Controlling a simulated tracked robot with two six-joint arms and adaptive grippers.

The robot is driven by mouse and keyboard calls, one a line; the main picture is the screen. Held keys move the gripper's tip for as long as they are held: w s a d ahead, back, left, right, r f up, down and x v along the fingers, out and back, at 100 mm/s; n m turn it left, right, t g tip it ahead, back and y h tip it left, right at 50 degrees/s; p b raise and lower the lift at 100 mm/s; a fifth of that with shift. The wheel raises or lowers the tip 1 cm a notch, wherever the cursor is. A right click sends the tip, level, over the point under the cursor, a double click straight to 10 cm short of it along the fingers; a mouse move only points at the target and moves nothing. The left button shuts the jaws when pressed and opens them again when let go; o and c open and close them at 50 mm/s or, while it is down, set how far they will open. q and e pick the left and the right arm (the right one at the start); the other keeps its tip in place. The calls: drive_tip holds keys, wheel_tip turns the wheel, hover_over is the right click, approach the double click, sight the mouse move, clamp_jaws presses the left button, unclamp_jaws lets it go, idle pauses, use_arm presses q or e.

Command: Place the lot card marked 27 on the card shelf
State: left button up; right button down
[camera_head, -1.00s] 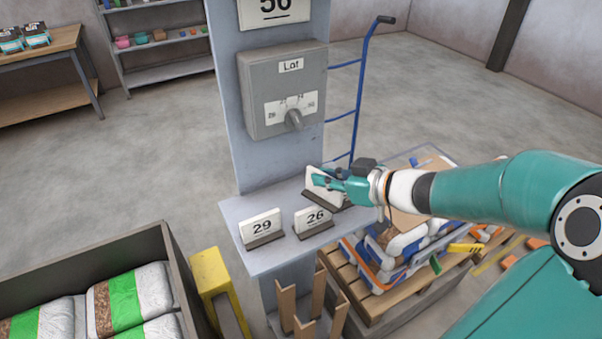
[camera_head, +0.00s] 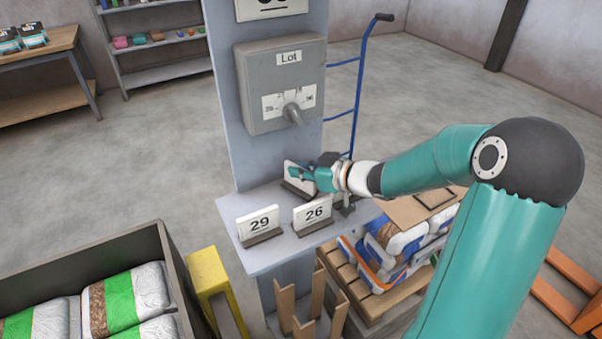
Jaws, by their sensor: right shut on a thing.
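My right gripper (camera_head: 316,178) is shut on a white card with a dark base (camera_head: 293,177), over the back part of the grey card shelf (camera_head: 235,216). The fingers cover part of the card's face, so I cannot read its number. Whether its base touches the shelf is hard to tell. Card 29 (camera_head: 259,222) stands at the shelf's front left, and card 26 (camera_head: 313,213) stands to its right, in front of the gripper. Another dark card base (camera_head: 345,207) shows partly behind card 26, under the gripper. My left gripper is not in view.
The grey Lot selector box (camera_head: 281,84) is on the post just above the gripper. A yellow post (camera_head: 213,285) and a bin of bags (camera_head: 170,260) are at the lower left. A pallet of bags (camera_head: 385,265) is at the right. A blue hand truck (camera_head: 359,80) stands behind.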

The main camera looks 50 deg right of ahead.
drive_tip(key=shift+w+f, duration=0.1)
drive_tip(key=shift+f, duration=0.15)
drive_tip(key=c, duration=1.2)
unclamp_jaws()
